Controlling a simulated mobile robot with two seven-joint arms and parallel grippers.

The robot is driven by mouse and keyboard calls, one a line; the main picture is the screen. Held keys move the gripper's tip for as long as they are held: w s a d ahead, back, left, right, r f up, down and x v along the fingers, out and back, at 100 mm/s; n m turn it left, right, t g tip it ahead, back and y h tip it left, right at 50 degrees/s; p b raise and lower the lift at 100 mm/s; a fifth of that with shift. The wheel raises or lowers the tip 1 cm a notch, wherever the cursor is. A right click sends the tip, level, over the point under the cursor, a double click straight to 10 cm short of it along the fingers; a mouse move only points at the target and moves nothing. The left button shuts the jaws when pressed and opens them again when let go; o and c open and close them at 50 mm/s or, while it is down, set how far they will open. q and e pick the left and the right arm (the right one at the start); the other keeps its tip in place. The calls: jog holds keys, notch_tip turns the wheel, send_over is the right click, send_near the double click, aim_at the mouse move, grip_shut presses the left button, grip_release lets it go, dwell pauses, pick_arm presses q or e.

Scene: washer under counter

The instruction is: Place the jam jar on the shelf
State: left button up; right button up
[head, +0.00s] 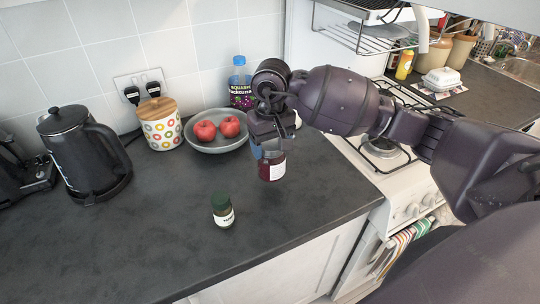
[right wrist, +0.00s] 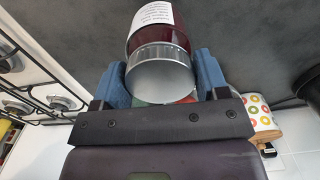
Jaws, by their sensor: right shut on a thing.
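The jam jar (head: 272,167) is dark red with a white label and is held at the end of my right arm, over the dark counter. It also shows in the right wrist view (right wrist: 157,32), its silver lid end between the blue finger pads. My right gripper (head: 268,150) is shut on the jar near its lid. Whether the jar's base touches the counter is hard to tell. My left gripper is not in view.
A small green-lidded jar (head: 222,211) stands on the counter (head: 130,230) in front. Behind are a black kettle (head: 85,150), a patterned canister (head: 161,128), a bowl (head: 212,146) with red apples and a squash bottle (head: 240,85). The gas cooker (head: 375,175) is right. The counter's front left is clear.

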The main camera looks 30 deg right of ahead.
jog(key=shift+f, duration=1.9)
jog(key=shift+f, duration=0.15)
jog(key=o, duration=1.6)
